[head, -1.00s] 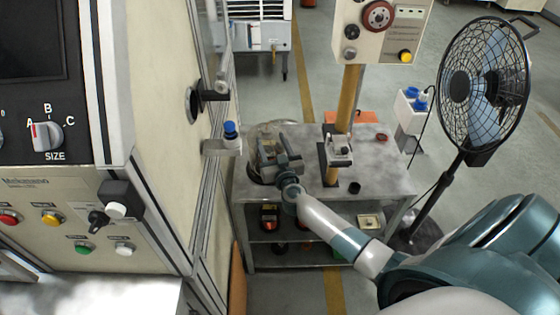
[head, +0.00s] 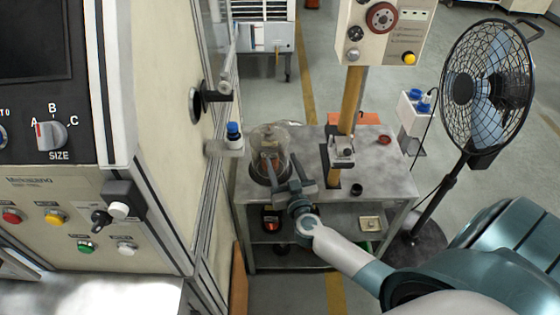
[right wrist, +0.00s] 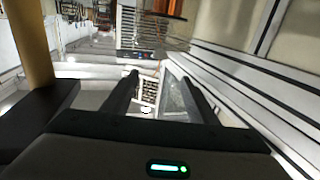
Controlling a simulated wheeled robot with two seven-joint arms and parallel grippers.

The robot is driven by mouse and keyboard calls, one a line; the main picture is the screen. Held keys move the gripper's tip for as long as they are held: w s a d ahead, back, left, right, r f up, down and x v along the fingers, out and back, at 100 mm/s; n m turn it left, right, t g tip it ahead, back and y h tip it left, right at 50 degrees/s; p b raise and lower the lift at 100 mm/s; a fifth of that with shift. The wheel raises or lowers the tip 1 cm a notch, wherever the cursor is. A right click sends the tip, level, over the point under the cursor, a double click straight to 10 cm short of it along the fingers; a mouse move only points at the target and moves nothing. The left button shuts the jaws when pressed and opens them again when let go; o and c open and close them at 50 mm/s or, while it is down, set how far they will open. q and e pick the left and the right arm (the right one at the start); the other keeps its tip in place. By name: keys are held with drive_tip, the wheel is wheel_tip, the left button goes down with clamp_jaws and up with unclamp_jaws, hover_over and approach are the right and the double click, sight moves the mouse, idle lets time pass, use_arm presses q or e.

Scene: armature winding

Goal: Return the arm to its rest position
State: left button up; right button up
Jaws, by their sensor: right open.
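My right arm comes in from the lower right in the head view. Its gripper (head: 282,165) is open, with its two dark fingers apart and nothing seen between them. It is in front of a clear glass dome (head: 270,143) at the left end of the grey metal table (head: 375,183). A dark and orange part shows inside the dome. In the right wrist view the open gripper (right wrist: 150,76) shows its two fingers pointing ahead, with only background between them. My left gripper is not in view.
A large machine panel (head: 52,130) with knobs and buttons fills the left side. A yellow post (head: 348,100) carries a control box (head: 380,35) above the table. A black standing fan (head: 487,85) is at the right. Floor shows open behind the table.

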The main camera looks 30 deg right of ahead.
drive_tip(key=s+a+f+n+g+y+b, duration=0.25)
drive_tip(key=s+f, duration=0.35)
drive_tip(key=f, duration=0.8)
drive_tip(key=s+a+f+n+g+y+b, duration=0.1)
drive_tip(key=s+a+f+g, duration=0.15)
drive_tip(key=s+f, duration=0.85)
drive_tip(key=s+a+f+n+g+y+b, duration=0.2)
drive_tip(key=a+f, duration=0.2)
drive_tip(key=f, duration=1.4)
drive_tip(key=s+f+g+b, duration=0.1)
drive_tip(key=s+f+g, duration=0.2)
drive_tip(key=s, duration=0.9)
drive_tip(key=s+a+f+g+b, duration=0.1)
drive_tip(key=s+f+g, duration=0.2)
drive_tip(key=s+f, duration=0.7)
drive_tip(key=s+a+f+g+b, duration=0.1)
drive_tip(key=s+f+g, duration=0.2)
drive_tip(key=s, duration=1)
wheel_tip(320, 180, down, 4)
drive_tip(key=shift+s+r, duration=0.15)
drive_tip(key=shift+s, duration=0.15)
